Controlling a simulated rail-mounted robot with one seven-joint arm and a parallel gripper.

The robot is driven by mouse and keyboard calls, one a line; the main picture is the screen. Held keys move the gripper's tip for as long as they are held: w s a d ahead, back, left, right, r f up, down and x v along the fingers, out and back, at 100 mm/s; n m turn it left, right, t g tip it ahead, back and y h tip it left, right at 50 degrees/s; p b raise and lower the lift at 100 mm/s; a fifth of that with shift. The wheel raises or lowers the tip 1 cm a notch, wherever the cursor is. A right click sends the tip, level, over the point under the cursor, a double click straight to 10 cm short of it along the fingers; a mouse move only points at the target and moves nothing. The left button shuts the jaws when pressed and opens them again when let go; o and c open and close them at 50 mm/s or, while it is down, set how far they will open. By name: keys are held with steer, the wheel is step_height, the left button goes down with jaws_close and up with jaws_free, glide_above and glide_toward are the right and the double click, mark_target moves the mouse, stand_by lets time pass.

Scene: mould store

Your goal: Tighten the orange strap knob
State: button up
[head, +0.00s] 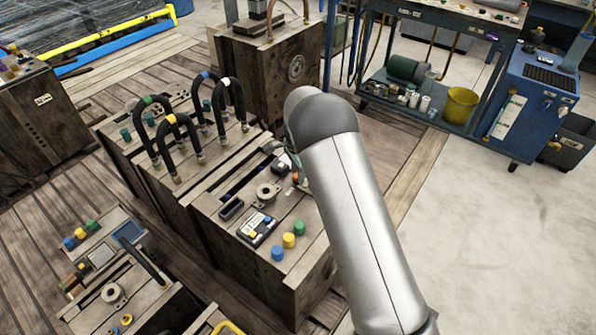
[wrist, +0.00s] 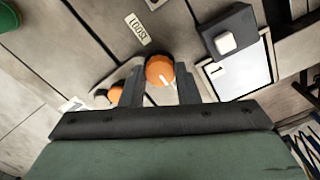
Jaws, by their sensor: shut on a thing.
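The orange strap knob (wrist: 159,69) shows in the wrist view as a round orange cap with a white pointer mark on its near side. My gripper (wrist: 160,84) has one dark finger on each side of it and is shut on it. A pale metal strap runs left from the knob, with a smaller orange piece (wrist: 116,93) beside the left finger. In the head view my arm hides most of the gripper and the knob, on the top of the wooden mould block (head: 225,215).
In the wrist view a dark block with a white button (wrist: 226,42) stands right of the knob, beside a white panel (wrist: 240,73). In the head view, blue, yellow and green knobs (head: 288,240) and black hoses (head: 172,120) rise from the blocks. Clear floor lies right.

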stand_by(0.4)
steer(key=o, duration=1)
steer(key=shift+c, duration=0.2)
step_height(320, 180, up, 18)
steer(key=p, duration=0.1)
steer(key=shift+f, duration=0.25)
steer(key=s+d+r+n+p, duration=0.4)
steer(key=s+d+r+p, duration=0.2)
steer(key=s+d+r, duration=0.55)
steer(key=s+d+r+n+p, duration=0.1)
steer(key=s+d+n+p, duration=0.1)
steer(key=s, duration=1.1)
steer(key=s+d+r+n+p, duration=0.1)
steer(key=s+n, duration=0.5)
steer(key=s, duration=0.6)
steer(key=d+p, duration=0.1)
steer(key=d, duration=0.1)
steer(key=shift+s+d+r+n+p, duration=0.15)
steer(key=shift+s+d+n+p, duration=0.15)
steer(key=shift+s+d+p, duration=0.1)
